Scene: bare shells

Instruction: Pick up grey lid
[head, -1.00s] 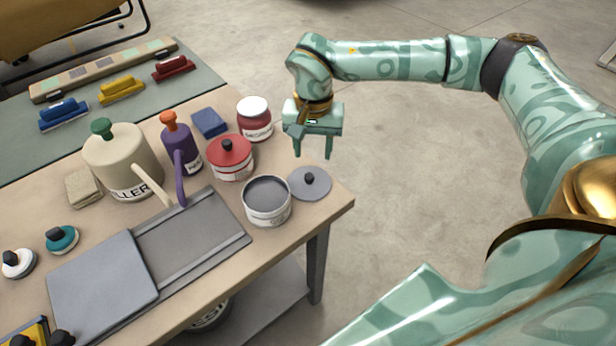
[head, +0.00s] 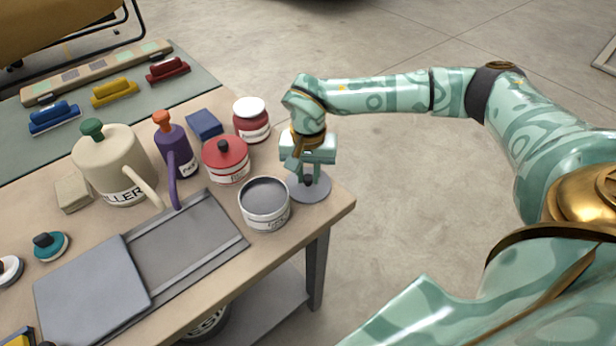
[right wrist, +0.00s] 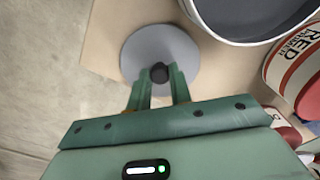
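The grey lid (head: 294,188) is a flat round disc with a dark knob, lying near the right corner of the table beside an open grey can (head: 264,204). My right gripper (head: 308,180) is over the lid, pointing down, with its fingertips by the knob. In the right wrist view the lid (right wrist: 139,56) lies below the two fingers (right wrist: 160,78), which are apart with the dark knob showing between or just beyond their tips. Whether they touch the knob I cannot tell. My left gripper is not in view.
A red-lidded can (head: 225,160) and a white-lidded jar (head: 251,119) stand close to my right gripper. A purple bottle (head: 175,146), a cream can (head: 108,165) and a grey tray (head: 190,243) are further left. Right of the table is open floor.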

